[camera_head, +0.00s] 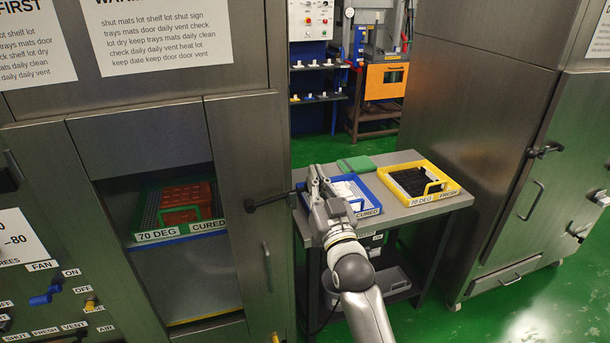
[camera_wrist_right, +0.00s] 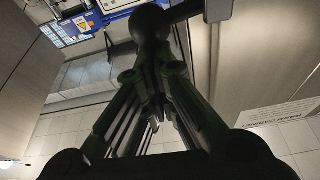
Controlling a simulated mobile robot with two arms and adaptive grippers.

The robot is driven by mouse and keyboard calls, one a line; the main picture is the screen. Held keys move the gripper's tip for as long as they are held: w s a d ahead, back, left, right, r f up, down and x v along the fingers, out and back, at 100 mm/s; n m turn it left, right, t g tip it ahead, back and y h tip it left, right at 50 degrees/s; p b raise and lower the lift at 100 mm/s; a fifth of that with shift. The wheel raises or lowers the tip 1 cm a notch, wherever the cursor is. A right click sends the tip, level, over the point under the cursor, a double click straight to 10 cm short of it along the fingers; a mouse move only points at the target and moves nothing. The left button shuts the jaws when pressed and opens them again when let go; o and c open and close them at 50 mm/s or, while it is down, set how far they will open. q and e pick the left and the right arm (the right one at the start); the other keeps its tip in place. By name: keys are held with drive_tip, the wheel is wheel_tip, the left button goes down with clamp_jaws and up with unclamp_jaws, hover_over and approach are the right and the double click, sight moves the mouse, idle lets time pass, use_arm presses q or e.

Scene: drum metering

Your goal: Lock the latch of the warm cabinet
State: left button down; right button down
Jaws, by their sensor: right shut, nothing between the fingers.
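The warm cabinet (camera_head: 245,130) is the grey steel one on the left. Its black latch (camera_head: 268,201) has a round hub on the panel at the right of the opening, and its lever points right and slightly up to my right gripper (camera_head: 313,176). That gripper is shut with nothing between its fingers, beside the lever's end. In the right wrist view, a dark round knob (camera_wrist_right: 150,24) shows right at the shut fingertips (camera_wrist_right: 150,62); I cannot tell whether they touch. My left gripper is out of view.
A green tray (camera_head: 160,237) sits in the cabinet opening. A side table (camera_head: 410,213) right of my gripper bears a blue tray (camera_head: 368,212) and a yellow tray (camera_head: 452,186). Another steel cabinet (camera_head: 470,110) stands at the right. Green floor (camera_head: 520,315) is clear at front right.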

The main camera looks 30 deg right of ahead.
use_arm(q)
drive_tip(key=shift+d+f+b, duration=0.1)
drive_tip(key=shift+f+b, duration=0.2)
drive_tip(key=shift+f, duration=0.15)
use_arm(e)
drive_tip(key=shift+s+d+f+m+h, duration=0.1)
drive_tip(key=shift+d+f+m+h, duration=0.15)
drive_tip(key=shift+f+m, duration=0.5)
drive_tip(key=shift+d+f+m+h, duration=0.15)
drive_tip(key=shift+f+m+h, duration=0.2)
drive_tip(key=shift+f+m, duration=0.4)
